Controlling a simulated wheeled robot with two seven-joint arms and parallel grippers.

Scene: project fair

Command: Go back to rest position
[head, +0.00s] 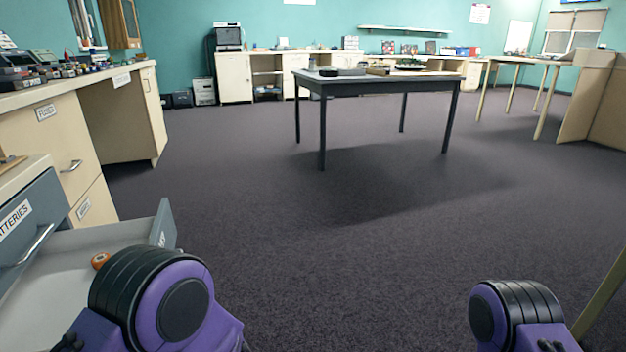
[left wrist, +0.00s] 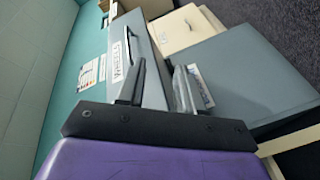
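My left gripper (left wrist: 159,66) shows in the left wrist view with its two dark fingers apart and nothing visible between them. Past the fingers is a grey drawer front (left wrist: 143,40) with a handle and a white label; I cannot tell whether the fingers touch it. In the head view, my left arm's purple and black joint is at the bottom left, in front of an open drawer (head: 85,238). My right arm's joint is at the bottom right. Neither gripper shows in the head view, and the right gripper is out of sight.
A small orange item (head: 100,260) lies in the open drawer. Above it is a grey drawer labelled batteries (head: 30,228). A cluttered counter (head: 80,85) runs along the left. A dark table (head: 375,84) stands ahead, and a wooden table (head: 545,62) is far right. The carpet (head: 330,240) between is clear.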

